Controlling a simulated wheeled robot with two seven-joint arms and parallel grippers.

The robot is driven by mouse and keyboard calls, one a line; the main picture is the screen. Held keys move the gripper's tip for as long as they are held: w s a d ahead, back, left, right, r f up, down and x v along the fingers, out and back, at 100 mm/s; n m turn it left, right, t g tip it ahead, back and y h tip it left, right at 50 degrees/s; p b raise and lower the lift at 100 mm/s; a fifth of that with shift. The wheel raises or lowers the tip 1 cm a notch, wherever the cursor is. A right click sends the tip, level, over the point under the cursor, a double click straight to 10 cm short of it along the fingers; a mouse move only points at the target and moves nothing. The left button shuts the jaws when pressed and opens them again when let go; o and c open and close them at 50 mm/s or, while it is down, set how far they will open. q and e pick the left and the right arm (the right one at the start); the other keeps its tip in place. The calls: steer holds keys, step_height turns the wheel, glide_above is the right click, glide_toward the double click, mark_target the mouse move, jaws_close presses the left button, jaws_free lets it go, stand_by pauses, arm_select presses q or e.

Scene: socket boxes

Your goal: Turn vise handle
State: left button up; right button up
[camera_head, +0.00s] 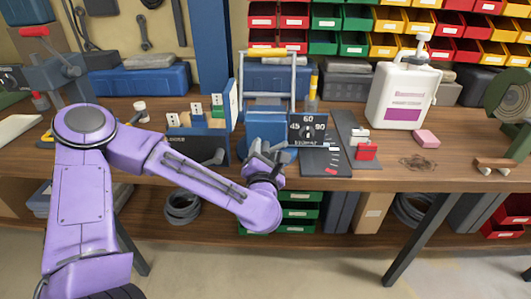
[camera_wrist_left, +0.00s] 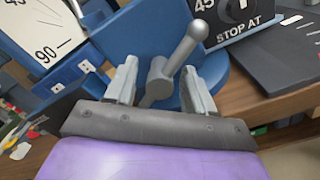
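The blue vise (camera_head: 268,124) stands at the bench's front edge, and its blue body also fills the middle of the left wrist view (camera_wrist_left: 150,32). The vise handle (camera_wrist_left: 182,50) is a grey bar with a ball end, tilted up to the right from a grey hub. My left gripper (camera_head: 264,152) is in front of the vise. In the left wrist view its fingers (camera_wrist_left: 160,72) are apart, one on each side of the hub, with gaps visible. My right gripper is out of view.
A blue box with upright cards (camera_head: 202,148) stands close left of the vise. A dark flat board (camera_head: 325,162) with small pieces lies to the right. Farther right are a white jug (camera_head: 402,95) and a pink block (camera_head: 426,137). Free room lies before the bench.

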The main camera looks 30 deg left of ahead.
arm_select(q)
steer(key=b+v, duration=0.1)
steer(key=v, duration=0.3)
steer(key=shift+s+d+f, duration=0.1)
steer(key=shift+d, duration=0.05)
steer(key=shift+s+d+r+p, duration=0.3)
steer(key=shift+s+r+p, duration=0.35)
steer(key=shift+p, duration=0.5)
steer(key=p, duration=0.7)
glide_toward(265, 151)
steer(key=shift+w+f, duration=0.25)
steer(key=shift+f, duration=0.45)
steer(key=shift+a, duration=0.1)
